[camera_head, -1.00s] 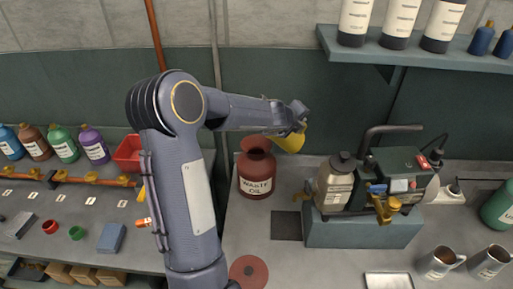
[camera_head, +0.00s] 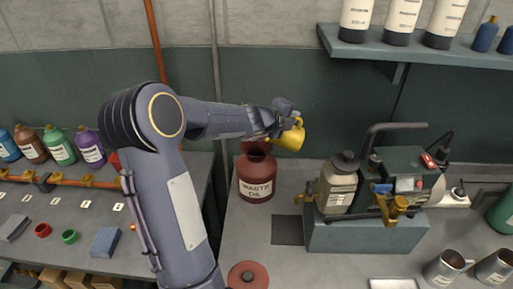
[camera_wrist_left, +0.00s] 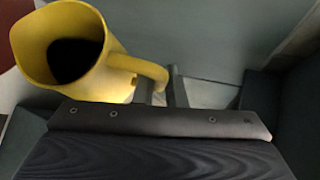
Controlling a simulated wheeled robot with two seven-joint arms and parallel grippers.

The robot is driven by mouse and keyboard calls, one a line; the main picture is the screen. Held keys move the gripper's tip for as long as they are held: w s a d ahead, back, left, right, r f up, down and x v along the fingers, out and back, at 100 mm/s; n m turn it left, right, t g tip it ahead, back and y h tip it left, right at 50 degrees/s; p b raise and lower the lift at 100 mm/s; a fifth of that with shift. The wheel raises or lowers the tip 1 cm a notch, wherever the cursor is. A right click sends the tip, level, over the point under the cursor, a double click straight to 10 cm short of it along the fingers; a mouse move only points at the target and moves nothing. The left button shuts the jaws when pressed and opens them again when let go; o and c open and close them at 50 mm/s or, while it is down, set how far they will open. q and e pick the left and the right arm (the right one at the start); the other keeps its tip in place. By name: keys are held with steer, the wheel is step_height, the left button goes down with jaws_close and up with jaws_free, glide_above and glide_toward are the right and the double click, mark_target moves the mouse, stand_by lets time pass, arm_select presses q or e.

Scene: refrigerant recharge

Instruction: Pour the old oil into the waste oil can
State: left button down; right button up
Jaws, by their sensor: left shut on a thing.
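The yellow jug (camera_head: 290,139) is in my left gripper (camera_head: 293,119), which is shut on its handle. The jug is held in the air just right of and above the mouth of the waste oil can. In the left wrist view the jug (camera_wrist_left: 112,82) shows its open mouth with a dark inside; I cannot tell how much oil is in it. The waste oil can (camera_head: 257,172) is dark red, labelled "WASTE OIL", and stands upright on the bench. My right gripper is not in view.
A round red lid (camera_head: 248,275) lies on the bench in front of the can. A machine (camera_head: 405,175) on a teal base, with a labelled bottle (camera_head: 339,184), stands to the right. Metal mugs (camera_head: 444,268) stand at front right. A shelf (camera_head: 420,48) hangs above.

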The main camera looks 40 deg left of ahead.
arm_select(q)
steer(key=shift+s+a+r+n+t+b, duration=0.2)
steer(key=shift+s+a+r+n+t, duration=0.1)
steer(key=shift+s+a, duration=0.25)
steer(key=shift+s+a+r+n+t+b, duration=0.2)
steer(key=shift+s+a+t, duration=0.1)
steer(key=shift+s+a, duration=0.2)
steer(key=shift+s+a+r+t+h, duration=0.25)
steer(key=shift+s+a+t+h, duration=0.05)
steer(key=shift+a+h, duration=0.1)
steer(key=shift+s+a+r+n+t, duration=0.25)
steer(key=shift+s+a+n+t, duration=0.15)
steer(key=shift+a+n+t, duration=0.1)
steer(key=shift+s+a+r+n+t, duration=0.2)
steer(key=shift+s+a+n+t, duration=0.2)
steer(key=shift+n, duration=0.1)
stand_by(0.6)
steer(key=shift+s+a+r+n+t, duration=0.1)
steer(key=shift+s+a+n+t, duration=0.3)
steer(key=shift+a, duration=0.05)
stand_by(0.3)
steer(key=s+a+f+n+t+y, duration=0.1)
steer(key=s+a+n+t+y, duration=0.1)
steer(key=s+a+n+t, duration=0.3)
steer(key=a+n, duration=0.1)
steer(key=n, duration=0.1)
steer(key=shift+s+a+f+n+t, duration=0.15)
steer(key=shift+s+f+n+t, duration=0.15)
steer(key=shift+s+f, duration=0.1)
stand_by(0.4)
